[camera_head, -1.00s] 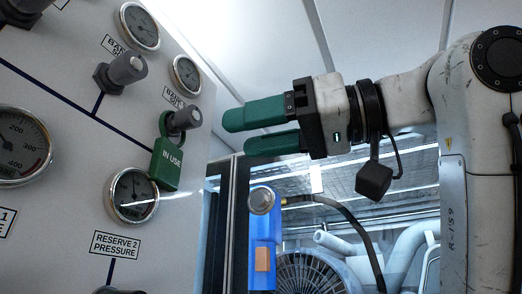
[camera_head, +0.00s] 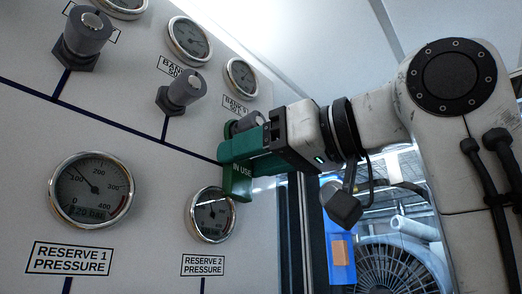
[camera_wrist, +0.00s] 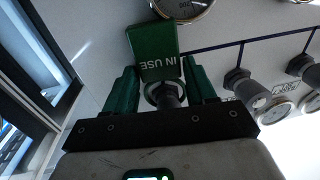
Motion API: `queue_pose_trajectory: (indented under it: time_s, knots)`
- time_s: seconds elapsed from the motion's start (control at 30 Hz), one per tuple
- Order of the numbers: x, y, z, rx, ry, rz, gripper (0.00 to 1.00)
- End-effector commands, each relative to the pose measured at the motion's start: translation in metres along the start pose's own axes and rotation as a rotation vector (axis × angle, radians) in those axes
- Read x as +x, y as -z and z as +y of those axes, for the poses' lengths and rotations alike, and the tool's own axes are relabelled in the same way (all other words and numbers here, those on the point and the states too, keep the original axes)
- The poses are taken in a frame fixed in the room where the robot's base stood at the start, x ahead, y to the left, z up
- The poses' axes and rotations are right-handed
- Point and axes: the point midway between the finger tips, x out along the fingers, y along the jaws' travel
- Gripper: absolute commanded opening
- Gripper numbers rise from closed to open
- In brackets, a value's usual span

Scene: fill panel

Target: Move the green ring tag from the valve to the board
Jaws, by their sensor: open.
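The green ring tag (camera_head: 238,187), marked IN USE, hangs at the rightmost valve (camera_head: 247,122) on the panel. The tag also shows in the wrist view (camera_wrist: 154,48), with the grey valve knob (camera_wrist: 166,96) just below it. My gripper (camera_head: 228,152) is open at the tag. In the wrist view my gripper (camera_wrist: 160,82) has one green finger on each side of the valve and the tag's lower part. Whether the fingers touch the tag cannot be told. The ring is mostly hidden in the head view. I cannot make out a separate board.
Two more valves (camera_head: 85,35) (camera_head: 183,90) stick out of the pale panel (camera_head: 140,130) to the left. Round gauges, such as the reserve 2 gauge (camera_head: 211,214), sit around them. A blue unit (camera_head: 341,250) and a fan (camera_head: 398,270) stand at the right behind my arm.

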Motion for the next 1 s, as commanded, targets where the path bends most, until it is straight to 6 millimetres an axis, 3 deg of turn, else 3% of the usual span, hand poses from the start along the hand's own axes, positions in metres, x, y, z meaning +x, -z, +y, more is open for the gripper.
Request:
queue_pose_trajectory:
  time_s: [0.13, 0.5, 1.0]
  knots:
    - [-0.0001, -0.0002, 0.0, 0.0, 0.0, 0.0, 0.53]
    - [-0.0004, 0.0001, -0.0001, 0.0, 0.0, 0.0, 0.19]
    - [-0.0005, 0.0092, -0.0002, 0.0, 0.0, 0.0, 0.19]
